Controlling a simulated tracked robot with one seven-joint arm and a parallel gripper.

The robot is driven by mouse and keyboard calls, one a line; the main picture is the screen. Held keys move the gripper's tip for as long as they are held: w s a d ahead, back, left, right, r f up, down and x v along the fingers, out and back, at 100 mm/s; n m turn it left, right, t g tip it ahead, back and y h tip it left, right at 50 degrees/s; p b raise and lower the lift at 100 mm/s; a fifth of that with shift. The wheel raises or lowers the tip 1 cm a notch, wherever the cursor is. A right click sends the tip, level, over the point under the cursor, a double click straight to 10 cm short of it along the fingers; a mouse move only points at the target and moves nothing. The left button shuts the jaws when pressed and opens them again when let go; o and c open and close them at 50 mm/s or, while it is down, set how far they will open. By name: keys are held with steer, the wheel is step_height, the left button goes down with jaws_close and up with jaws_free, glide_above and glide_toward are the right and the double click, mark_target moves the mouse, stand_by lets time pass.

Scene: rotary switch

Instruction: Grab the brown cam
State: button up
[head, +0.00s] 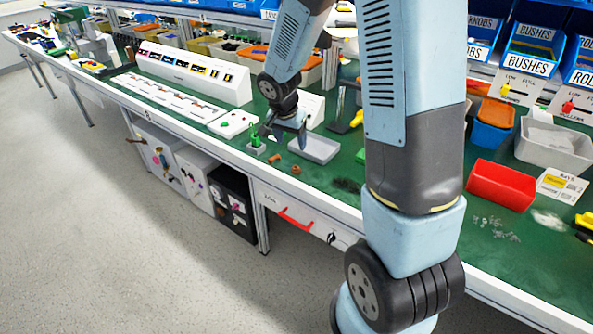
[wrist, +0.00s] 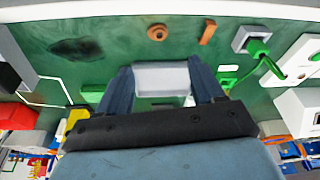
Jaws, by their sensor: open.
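Two small brown parts lie on the green bench top near its front edge. One is round with a dark hole, which looks like the brown cam (head: 295,169); it also shows at the top of the wrist view (wrist: 157,32). The other is a short brown bar (head: 275,158), seen to the right of the round part in the wrist view (wrist: 208,33). My gripper (head: 287,133) is open and empty above the bench, behind the brown parts. In the wrist view its fingers (wrist: 163,76) are spread, with the round part beyond their tips.
A grey tray (head: 314,149) sits beside the gripper and shows between the fingers in the wrist view. A grey block with a green plug and cable (head: 256,145) stands left of the bar. A red bin (head: 502,186) is at right.

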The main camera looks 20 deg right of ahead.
glide_above(296, 167)
steer(key=s+a, duration=0.1)
step_height(296, 167, down, 7)
steer(key=shift+r, duration=0.15)
steer(key=shift+s+x, duration=0.15)
steer(key=shift+x, duration=1.2)
steer(key=shift+s+x, duration=0.1)
steer(key=shift+x, duration=1.2)
steer(key=shift+a, duration=0.15)
steer(key=c, duration=1.1)
